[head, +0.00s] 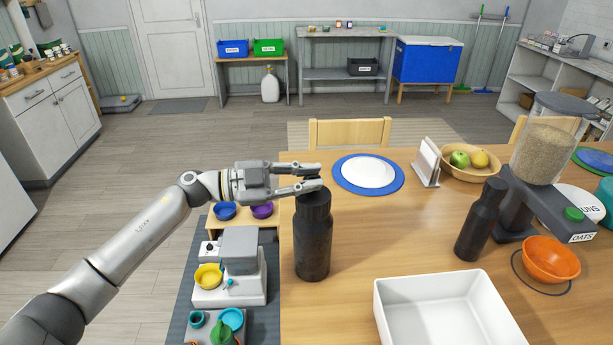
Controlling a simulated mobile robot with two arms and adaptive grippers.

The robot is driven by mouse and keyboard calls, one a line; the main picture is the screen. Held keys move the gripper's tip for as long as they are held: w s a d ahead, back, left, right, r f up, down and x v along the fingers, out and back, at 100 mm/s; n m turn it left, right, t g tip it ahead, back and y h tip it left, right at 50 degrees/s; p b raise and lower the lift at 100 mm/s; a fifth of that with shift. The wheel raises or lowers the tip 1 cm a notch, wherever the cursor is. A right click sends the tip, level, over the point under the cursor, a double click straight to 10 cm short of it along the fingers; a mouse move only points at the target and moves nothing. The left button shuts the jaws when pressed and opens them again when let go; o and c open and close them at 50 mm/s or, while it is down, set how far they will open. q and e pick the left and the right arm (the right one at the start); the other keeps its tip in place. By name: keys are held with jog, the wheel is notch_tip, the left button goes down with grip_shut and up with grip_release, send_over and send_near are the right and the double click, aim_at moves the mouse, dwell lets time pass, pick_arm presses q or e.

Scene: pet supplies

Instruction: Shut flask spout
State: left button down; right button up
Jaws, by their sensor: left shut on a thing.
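A tall black flask (313,243) stands upright on the wooden table, near its left edge. My left gripper (318,178) reaches in from the left at the flask's top. Its fingers lie level and are shut on the flask's spout, one finger behind the other in the picture. The fingers cover much of the spout, so I cannot tell whether it is up or folded down. My right gripper is not in view.
A second dark bottle (482,222) stands to the right, beside the oats dispenser (541,155). A white bin (450,312) sits at the front. A blue-rimmed plate (342,177) lies behind the flask. The table between flask and second bottle is clear.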

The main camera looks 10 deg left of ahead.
pick_arm(q)
jog(key=shift+s+d+f+m+b, duration=0.1)
jog(key=shift+s+f+m+b, duration=0.2)
jog(key=shift+m, duration=0.35)
jog(key=shift+s+r+m+b, duration=0.1)
jog(key=shift+m+b, duration=0.25)
jog(key=shift+m, duration=0.35)
jog(key=shift+s+d+f+m+b, duration=0.1)
jog(key=shift+s+f+m+b, duration=0.2)
jog(key=shift+m, duration=0.35)
jog(key=shift+w+r, duration=0.1)
jog(key=c, duration=1.7)
grip_release()
jog(key=shift+o, duration=0.2)
